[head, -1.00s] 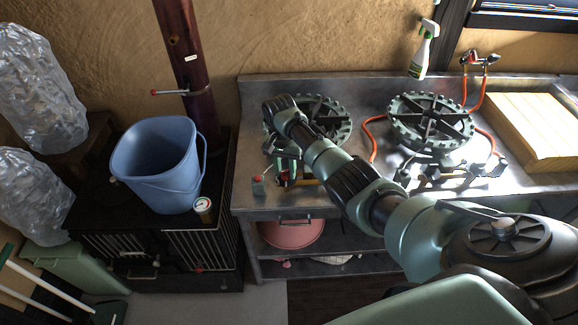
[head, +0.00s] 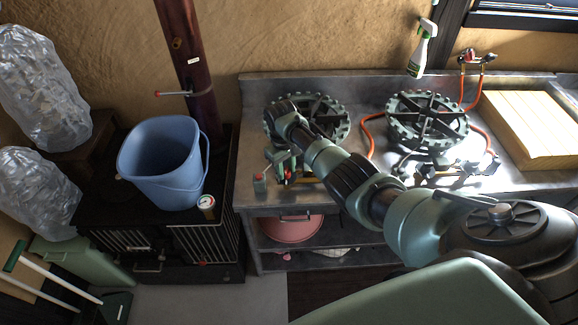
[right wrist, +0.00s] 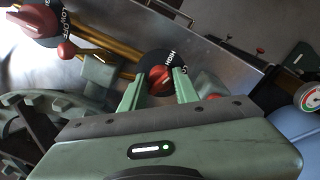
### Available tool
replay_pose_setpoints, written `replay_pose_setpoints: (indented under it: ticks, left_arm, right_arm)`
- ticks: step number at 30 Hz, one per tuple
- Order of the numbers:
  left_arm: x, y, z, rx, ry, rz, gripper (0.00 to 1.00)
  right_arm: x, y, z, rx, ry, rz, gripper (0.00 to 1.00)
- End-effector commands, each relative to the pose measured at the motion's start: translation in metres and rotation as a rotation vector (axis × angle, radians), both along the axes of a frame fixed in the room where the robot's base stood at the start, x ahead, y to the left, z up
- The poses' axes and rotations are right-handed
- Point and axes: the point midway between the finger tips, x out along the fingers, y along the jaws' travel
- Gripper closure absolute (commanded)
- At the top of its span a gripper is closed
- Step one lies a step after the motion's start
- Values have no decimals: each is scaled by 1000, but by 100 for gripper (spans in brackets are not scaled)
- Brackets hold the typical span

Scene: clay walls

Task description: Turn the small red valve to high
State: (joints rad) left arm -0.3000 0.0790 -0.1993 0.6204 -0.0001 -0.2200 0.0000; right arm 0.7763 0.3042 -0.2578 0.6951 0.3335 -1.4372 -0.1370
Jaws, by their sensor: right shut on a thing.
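The small red valve (right wrist: 160,80) has a red handle on a black dial with white lettering that includes "HIGH". In the right wrist view it sits between the green fingers of my right gripper (right wrist: 157,86), which is shut on it. In the head view my right gripper (head: 285,175) is at the front edge of the counter, below the left burner, and mostly hides the valve. Part of the dial's lettering is covered, so the exact setting is unclear. My left gripper is not in view.
A larger red valve (right wrist: 38,20) with a black dial is on the same brass pipe. The left burner (head: 330,125) and right burner (head: 428,120) stand on the steel counter. A blue bucket (head: 160,165) and a gauge (head: 206,202) are at left.

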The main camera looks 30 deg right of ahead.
Motion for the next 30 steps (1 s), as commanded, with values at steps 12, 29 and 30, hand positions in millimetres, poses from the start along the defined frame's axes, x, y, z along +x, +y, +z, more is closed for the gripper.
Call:
replay_pose_setpoints:
  ticks: [12, 29, 30]
  left_arm:
    - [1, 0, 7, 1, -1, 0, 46]
    - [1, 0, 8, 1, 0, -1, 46]
    - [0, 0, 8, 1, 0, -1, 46]
  right_arm:
    - [-1, -1, -1, -1, 0, 285, 100]
    - [-1, -1, -1, -2, 2, 379, 100]
    - [-1, -1, -1, -2, 2, 379, 100]
